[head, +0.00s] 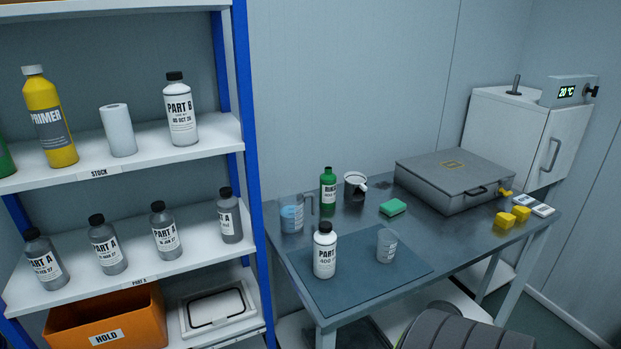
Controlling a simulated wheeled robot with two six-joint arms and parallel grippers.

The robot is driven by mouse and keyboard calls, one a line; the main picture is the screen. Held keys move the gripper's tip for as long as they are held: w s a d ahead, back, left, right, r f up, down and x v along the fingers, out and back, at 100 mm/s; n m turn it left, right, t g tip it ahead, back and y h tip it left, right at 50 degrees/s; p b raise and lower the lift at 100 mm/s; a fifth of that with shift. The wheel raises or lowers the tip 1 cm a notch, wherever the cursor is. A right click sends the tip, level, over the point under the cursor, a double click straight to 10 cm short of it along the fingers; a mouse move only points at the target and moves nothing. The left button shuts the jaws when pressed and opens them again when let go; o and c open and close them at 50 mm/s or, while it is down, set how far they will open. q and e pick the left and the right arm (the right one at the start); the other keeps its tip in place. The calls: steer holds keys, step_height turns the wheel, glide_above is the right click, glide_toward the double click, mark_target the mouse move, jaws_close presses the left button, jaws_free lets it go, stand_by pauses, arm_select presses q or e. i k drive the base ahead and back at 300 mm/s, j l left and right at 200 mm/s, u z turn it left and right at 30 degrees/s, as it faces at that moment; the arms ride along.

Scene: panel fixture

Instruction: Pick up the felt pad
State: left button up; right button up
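A small green block (393,207) lies flat on the grey metal table, in front of the closed case. It is the most pad-like thing here, but I cannot tell from its surface whether it is felt. A thin dark blue-grey mat (350,290) lies at the table's front left. Neither of my grippers is in view, and nothing visible touches the green block.
A white bottle (324,255) and a clear cup (386,246) stand on the mat. Shelving (195,140) with bottles fills the left.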

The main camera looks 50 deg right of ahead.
mark_target(393, 207)
steer(key=z, duration=2.25)
steer(key=i+l, duration=0.2)
steer(key=l, duration=0.15)
steer(key=i+l+u, duration=0.15)
steer(key=l, duration=0.2)
